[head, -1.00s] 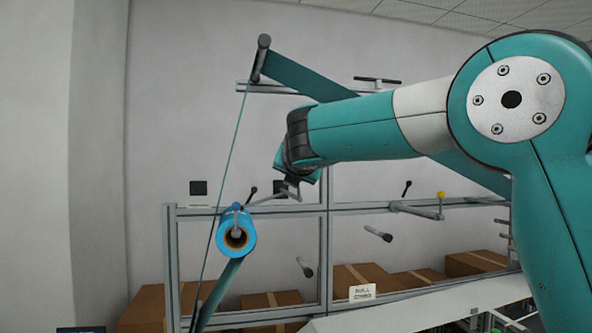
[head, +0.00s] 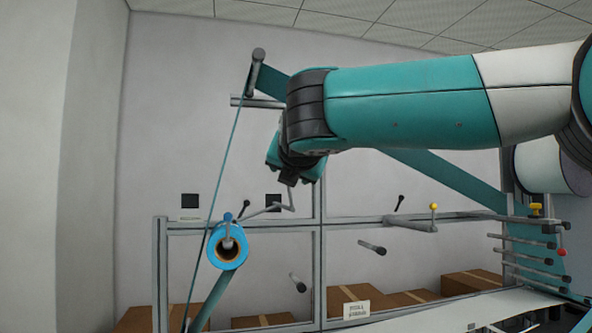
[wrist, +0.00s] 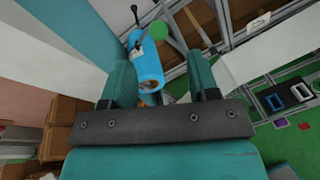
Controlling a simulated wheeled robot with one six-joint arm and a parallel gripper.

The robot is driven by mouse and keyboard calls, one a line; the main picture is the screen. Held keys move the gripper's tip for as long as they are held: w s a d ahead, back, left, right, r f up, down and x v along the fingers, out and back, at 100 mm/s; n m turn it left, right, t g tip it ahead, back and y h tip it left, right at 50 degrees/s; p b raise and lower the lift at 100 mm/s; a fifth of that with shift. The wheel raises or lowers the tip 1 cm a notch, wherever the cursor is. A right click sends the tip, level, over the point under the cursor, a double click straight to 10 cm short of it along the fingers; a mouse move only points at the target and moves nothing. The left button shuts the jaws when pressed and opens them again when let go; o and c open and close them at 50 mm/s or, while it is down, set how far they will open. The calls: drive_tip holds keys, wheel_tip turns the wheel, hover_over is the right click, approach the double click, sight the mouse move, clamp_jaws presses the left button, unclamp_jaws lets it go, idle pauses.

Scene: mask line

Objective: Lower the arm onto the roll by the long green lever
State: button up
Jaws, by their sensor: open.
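The blue roll (head: 224,258) with a brown core is on the left of the frame in the head view. It also shows in the wrist view (wrist: 148,66), beyond my fingers. A thin grey bent arm (head: 262,211) runs to a blue knob (head: 227,217) just above the roll; I cannot tell whether it touches the roll. A green round-ended piece (wrist: 160,30) with a green stem shows beside the roll in the wrist view; I cannot tell if it is the long lever. My gripper (wrist: 160,80) is open and empty, to the upper right of the roll in the head view.
A grey frame (head: 162,275) carries the roll. A yellow-knobbed arm (head: 433,207) and a black-tipped lever (head: 399,203) stand to the right. A teal web (head: 440,180) slopes behind my arm. Cardboard boxes (head: 405,298) are low behind the frame. The left wall side is clear.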

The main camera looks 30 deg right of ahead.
drive_tip(key=v, duration=0.7)
drive_tip(key=shift+b, duration=0.45)
drive_tip(key=shift+a, duration=0.1)
drive_tip(key=s+a+f+m+g+y, duration=0.25)
drive_tip(key=f+m, duration=0.25)
drive_tip(key=f, duration=0.6)
drive_tip(key=s+a+f+m+g+y, duration=0.2)
drive_tip(key=a+f+m+g+y, duration=0.15)
drive_tip(key=f, duration=0.65)
drive_tip(key=s+a+f+m+g+y, duration=0.1)
drive_tip(key=s+f+m+g, duration=0.3)
drive_tip(key=s, duration=0.5)
drive_tip(key=s+a+f+m+g+y, duration=0.1)
drive_tip(key=s+f+m+g, duration=0.3)
drive_tip(key=s+f+m, duration=0.4)
wheel_tip(320, 180, down, 2)
drive_tip(key=s+y, duration=0.1)
drive_tip(key=s, duration=0.1)
drive_tip(key=shift+s+a+f+g, duration=0.25)
drive_tip(key=shift+s+a+g, duration=0.05)
drive_tip(key=shift+g, duration=0.1)
